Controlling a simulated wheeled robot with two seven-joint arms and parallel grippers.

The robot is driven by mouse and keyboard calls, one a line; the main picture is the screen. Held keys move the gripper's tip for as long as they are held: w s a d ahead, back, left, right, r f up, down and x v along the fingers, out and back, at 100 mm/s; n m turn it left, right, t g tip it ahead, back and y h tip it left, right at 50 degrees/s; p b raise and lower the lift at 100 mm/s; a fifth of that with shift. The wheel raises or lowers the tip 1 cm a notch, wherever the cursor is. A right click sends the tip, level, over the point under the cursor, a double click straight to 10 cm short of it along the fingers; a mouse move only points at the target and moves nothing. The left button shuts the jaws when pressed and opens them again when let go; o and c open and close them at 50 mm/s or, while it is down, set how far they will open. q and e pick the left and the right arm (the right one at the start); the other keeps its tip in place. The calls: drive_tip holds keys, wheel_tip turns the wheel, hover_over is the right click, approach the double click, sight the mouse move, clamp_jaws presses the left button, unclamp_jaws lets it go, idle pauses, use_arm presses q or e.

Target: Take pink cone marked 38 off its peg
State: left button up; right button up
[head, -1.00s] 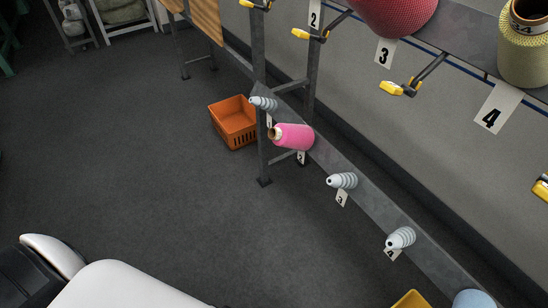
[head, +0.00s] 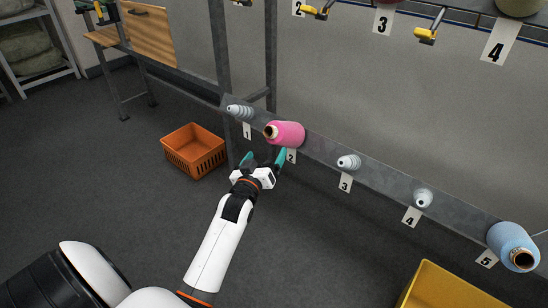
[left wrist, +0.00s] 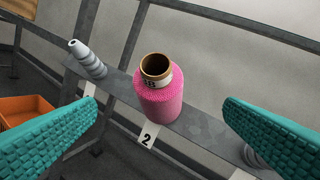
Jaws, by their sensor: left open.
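The pink cone (head: 287,134) sits on the peg above label 2 of the grey rail, tilted out with its brown core end facing me. My left gripper (head: 264,160) is open, with teal padded fingers, just below and in front of the cone. In the left wrist view its fingers (left wrist: 142,138) are spread wide to either side of the cone, apart from it. The peg is hidden inside the cone. My right gripper is not in view.
Bare grey pegs stand at label 1 (head: 240,111), label 3 (head: 348,162) and label 4 (head: 422,198). A blue cone (head: 510,243) sits at label 5. An orange basket (head: 194,150) and a yellow bin (head: 450,288) are on the floor. A metal upright (head: 271,60) stands behind the cone.

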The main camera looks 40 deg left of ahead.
sight(274, 139)
use_arm(q)
drive_tip(key=b+x, duration=0.1)
drive_tip(key=x, duration=0.9)
drive_tip(key=shift+w+f, duration=0.1)
drive_tip(key=shift+w, duration=0.3)
drive_tip(key=shift+w+a, duration=0.2)
drive_tip(key=shift+w, duration=0.25)
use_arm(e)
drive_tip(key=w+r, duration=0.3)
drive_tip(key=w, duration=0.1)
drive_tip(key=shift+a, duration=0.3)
use_arm(q)
drive_tip(key=c, duration=1.4)
drive_tip(key=shift+c, duration=0.2)
drive_tip(key=shift+s+r, duration=0.1)
drive_tip(key=shift+r, duration=0.1)
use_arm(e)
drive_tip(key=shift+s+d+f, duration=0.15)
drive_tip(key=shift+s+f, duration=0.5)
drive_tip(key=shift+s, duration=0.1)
